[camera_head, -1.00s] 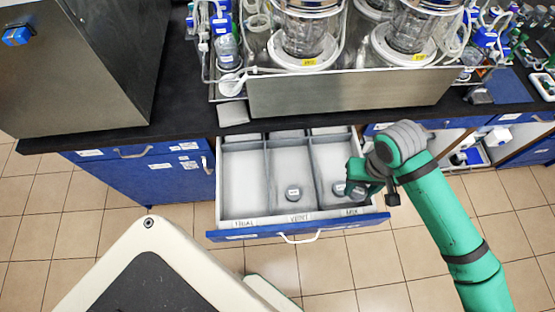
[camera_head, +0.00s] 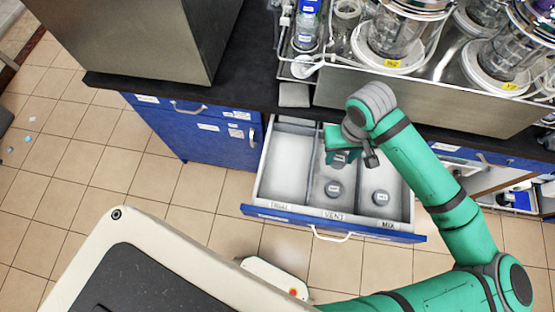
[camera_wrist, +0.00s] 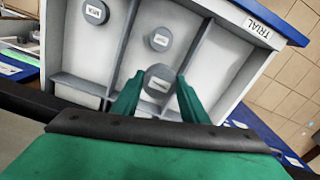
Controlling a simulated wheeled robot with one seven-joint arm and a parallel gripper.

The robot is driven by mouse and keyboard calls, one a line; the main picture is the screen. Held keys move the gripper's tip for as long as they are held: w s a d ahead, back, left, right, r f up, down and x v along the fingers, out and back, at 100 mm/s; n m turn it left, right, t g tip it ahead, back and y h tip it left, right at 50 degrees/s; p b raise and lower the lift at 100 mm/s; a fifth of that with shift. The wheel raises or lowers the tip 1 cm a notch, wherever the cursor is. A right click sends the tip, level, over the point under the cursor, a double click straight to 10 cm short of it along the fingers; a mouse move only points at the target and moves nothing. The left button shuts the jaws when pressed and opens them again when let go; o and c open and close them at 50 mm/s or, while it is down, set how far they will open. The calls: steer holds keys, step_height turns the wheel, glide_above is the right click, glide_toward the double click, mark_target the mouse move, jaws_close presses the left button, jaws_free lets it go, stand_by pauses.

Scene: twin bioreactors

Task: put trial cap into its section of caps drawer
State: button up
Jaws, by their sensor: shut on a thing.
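The caps drawer (camera_head: 300,212) is pulled out, with three front-labelled sections: TRIAL (camera_head: 283,204) at left, VENT (camera_head: 334,215) in the middle and MIX (camera_head: 387,224) at right. My gripper (camera_head: 342,157) is shut on a grey cap with a white label, the trial cap (camera_wrist: 160,76), and holds it above the middle section; the wrist view shows it between the two green fingers. One cap (camera_head: 333,189) sits in the VENT section and another (camera_head: 380,197) in the MIX section. The TRIAL section (camera_head: 287,168) shows empty. The held cap's label is too small to read.
Grey dividers (camera_wrist: 205,47) separate the sections. Above the drawer, a dark counter (camera_head: 255,90) carries a metal tray (camera_head: 420,98) with glass vessels. A steel cabinet (camera_head: 130,35) stands at the left.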

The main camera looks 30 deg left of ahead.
steer(key=a+f, duration=0.4)
steer(key=a, duration=0.5)
glide_toward(289, 161)
steer(key=shift+d+f, duration=0.6)
steer(key=shift+d, duration=0.05)
steer(key=shift+a+f, duration=0.5)
steer(key=shift+f, duration=0.1)
steer(key=shift+a+f, duration=0.15)
steer(key=shift+f, duration=1.55)
steer(key=shift+f, duration=0.2)
steer(key=o, duration=1.1)
steer(key=shift+r, duration=0.1)
